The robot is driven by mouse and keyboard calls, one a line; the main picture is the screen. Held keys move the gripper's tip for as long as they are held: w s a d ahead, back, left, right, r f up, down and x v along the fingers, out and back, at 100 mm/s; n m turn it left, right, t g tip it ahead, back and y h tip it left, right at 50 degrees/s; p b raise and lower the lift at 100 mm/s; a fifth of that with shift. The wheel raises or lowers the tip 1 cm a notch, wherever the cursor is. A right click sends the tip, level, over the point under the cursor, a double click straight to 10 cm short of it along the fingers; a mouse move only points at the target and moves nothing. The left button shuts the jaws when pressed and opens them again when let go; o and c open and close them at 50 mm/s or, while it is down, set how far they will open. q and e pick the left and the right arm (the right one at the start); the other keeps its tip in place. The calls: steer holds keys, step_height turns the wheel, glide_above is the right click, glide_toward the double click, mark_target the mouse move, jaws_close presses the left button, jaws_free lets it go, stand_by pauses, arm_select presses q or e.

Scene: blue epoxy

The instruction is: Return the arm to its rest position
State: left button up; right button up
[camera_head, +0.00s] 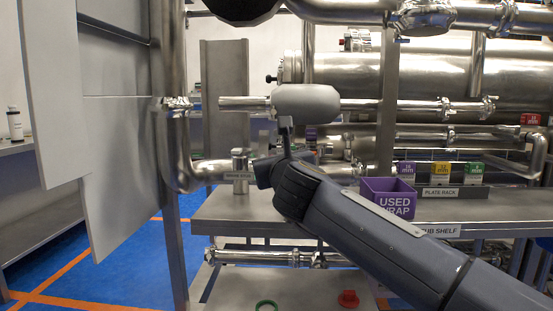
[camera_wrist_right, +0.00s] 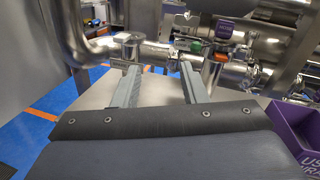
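My right arm (camera_head: 385,230) comes in from the lower right of the head view and reaches up and left above a steel shelf (camera_head: 235,215). Its wrist is left of the purple bin and appears above the shelf; the fingers cannot be made out there. In the right wrist view my right gripper (camera_wrist_right: 158,84) has its two grey fingers spread well apart, with nothing held between them. Beyond the fingers stands a short labelled steel post (camera_wrist_right: 130,48), which also shows in the head view (camera_head: 240,165). My left gripper is not in view.
A purple bin (camera_head: 387,185) marked "USED" stands close beside the right forearm. Purple, yellow and green blocks (camera_head: 441,173) sit on the plate rack behind. Steel pipes (camera_head: 430,105) cross the back. A grey panel (camera_head: 115,140) stands left. Red and green rings lie below.

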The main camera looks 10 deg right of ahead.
steer(key=s+d+f+n+y+p, duration=0.1)
steer(key=s+d+f+n+y, duration=0.15)
steer(key=s+n, duration=0.5)
steer(key=s+d+f+n+y+p, duration=0.15)
steer(key=s+n+y, duration=0.3)
steer(key=n, duration=0.55)
steer(key=s+d+f+n+g+h+p, duration=0.1)
steer(key=s+f+n+g, duration=0.55)
steer(key=s+f, duration=0.75)
steer(key=s+d+f+n+g+h, duration=0.15)
steer(key=s+f+n+g, duration=0.55)
steer(key=s+f, duration=0.7)
step_height(320, 180, up, 36)
steer(key=w+n+p, duration=0.1)
steer(key=p, duration=3.7)
steer(key=shift+w+d+f+n+t, duration=0.25)
steer(key=shift+w+n+t, duration=0.05)
steer(key=shift+w+t, duration=0.15)
